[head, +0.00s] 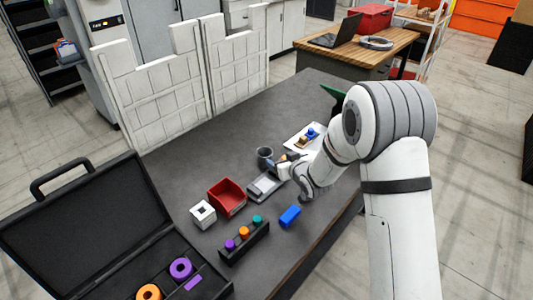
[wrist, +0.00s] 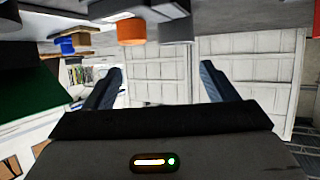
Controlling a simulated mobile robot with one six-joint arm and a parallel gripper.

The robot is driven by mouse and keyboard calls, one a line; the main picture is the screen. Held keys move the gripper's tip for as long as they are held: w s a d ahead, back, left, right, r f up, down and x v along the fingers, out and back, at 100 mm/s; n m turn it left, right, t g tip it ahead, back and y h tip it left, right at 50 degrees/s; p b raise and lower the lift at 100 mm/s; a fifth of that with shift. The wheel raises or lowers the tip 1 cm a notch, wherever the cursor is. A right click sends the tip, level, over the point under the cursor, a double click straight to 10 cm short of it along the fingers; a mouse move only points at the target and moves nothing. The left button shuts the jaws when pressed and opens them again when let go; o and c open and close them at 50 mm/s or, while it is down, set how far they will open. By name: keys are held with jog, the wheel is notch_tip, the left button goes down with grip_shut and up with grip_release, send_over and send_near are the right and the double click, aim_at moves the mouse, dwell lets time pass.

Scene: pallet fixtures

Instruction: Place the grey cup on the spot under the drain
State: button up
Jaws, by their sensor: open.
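The grey cup (head: 265,153) stands upright on the dark table, left of my gripper (head: 282,164) in the head view.
An orange cylinder (wrist: 131,31) is beside the grey one. A red bin (head: 227,197), white block (head: 203,214), peg rack (head: 244,243) and blue block (head: 290,216) are nearer. A white board with small parts (head: 304,138) lies behind. The table's back left is clear.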

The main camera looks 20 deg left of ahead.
aim_at(262, 150)
jog(key=a, duration=0.1)
jog(key=a+f+y, duration=0.1)
jog(key=shift+s+a, duration=0.3)
jog(key=shift+w+a+f+p, duration=0.15)
jog(key=shift+w+a+p, duration=0.05)
jog(key=shift+a+p, duration=0.1)
jog(key=shift+p+x, duration=1.7)
jog(key=shift+x, duration=1.85)
jog(key=shift+d+f, duration=0.15)
jog(key=shift+c, duration=0.3)
jog(key=c, duration=1.1)
